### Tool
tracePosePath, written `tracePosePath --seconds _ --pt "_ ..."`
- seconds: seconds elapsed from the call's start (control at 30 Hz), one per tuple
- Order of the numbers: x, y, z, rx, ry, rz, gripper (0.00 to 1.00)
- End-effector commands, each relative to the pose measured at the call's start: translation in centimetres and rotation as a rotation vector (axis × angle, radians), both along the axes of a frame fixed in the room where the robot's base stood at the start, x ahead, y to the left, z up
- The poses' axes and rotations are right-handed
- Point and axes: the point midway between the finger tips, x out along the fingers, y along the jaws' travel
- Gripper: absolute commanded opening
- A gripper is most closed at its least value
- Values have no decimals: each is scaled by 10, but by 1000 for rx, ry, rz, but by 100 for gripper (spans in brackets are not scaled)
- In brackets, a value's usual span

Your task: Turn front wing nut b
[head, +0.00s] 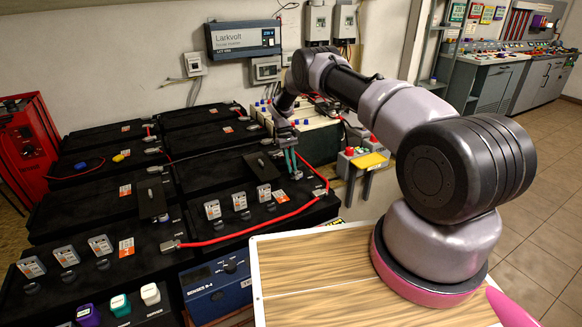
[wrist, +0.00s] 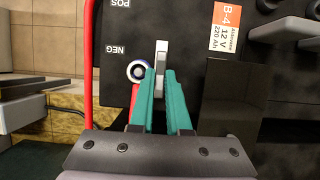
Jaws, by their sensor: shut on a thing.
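My gripper (wrist: 160,75) points at the top of a black battery (wrist: 190,20) with an orange and white B-4 label. Its two teal fingers are shut on a grey wing nut (wrist: 162,54), whose upright wing shows between and beyond the fingertips, near the NEG marking. In the head view my gripper (head: 296,174) is at the right end of the front battery rows, and the nut there is too small and covered to make out. The lower part of the nut is hidden by the fingers.
A red cable (head: 268,225) runs along the front battery edge, close to my gripper; it also shows in the wrist view (wrist: 88,70). A blue-ringed round part (wrist: 137,71) sits beside the left finger. A dark upright plate (wrist: 232,105) stands right of the fingers.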

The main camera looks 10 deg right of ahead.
Motion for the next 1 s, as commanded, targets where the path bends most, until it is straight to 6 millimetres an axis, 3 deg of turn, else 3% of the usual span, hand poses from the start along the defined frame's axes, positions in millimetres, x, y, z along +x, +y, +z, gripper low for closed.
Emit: tracePosePath --seconds 0.53,0.57,0.6,0.63,1.0 --pt "1 0 1 1 -2 -24 0" --pt "1 0 1 1 -2 -24 23" --pt "1 0 1 1 -2 -24 38" --pt "1 0 1 1 -2 -24 45" --pt "2 0 4 1 -2 -24 45"
